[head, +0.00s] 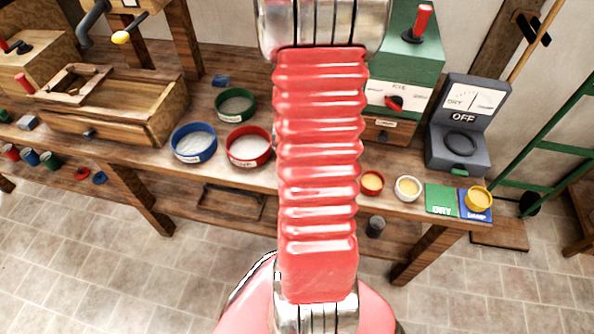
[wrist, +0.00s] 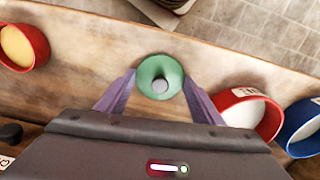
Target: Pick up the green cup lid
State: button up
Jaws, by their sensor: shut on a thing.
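The green cup lid (wrist: 152,68) shows in the wrist view as a round green disc with a small grey knob. My gripper (wrist: 160,82) has its two purple fingers on either side of the lid, shut on it, above the wooden bench. I cannot tell whether the lid is clear of the bench top. In the head view my red arm hides both the gripper and the lid. A red lid (head: 82,173) and a blue lid (head: 99,178) lie at the far left, near a green cup (head: 49,160), a blue cup (head: 30,157) and a red cup (head: 11,152).
The bench (head: 300,180) holds green (head: 252,104), blue (head: 176,147) and red (head: 234,158) sieves left of my arm. Right are small bowls (head: 372,192), a green pad (head: 440,207), a blue pad (head: 467,214) and a grey meter (head: 455,158) reading OFF.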

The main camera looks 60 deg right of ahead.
jog(key=shift+r, duration=0.1)
notch_tip(320, 180, up, 10)
jog(key=shift+f, duration=0.1)
dwell(0.7)
jog(key=shift+s, duration=0.15)
dwell(0.4)
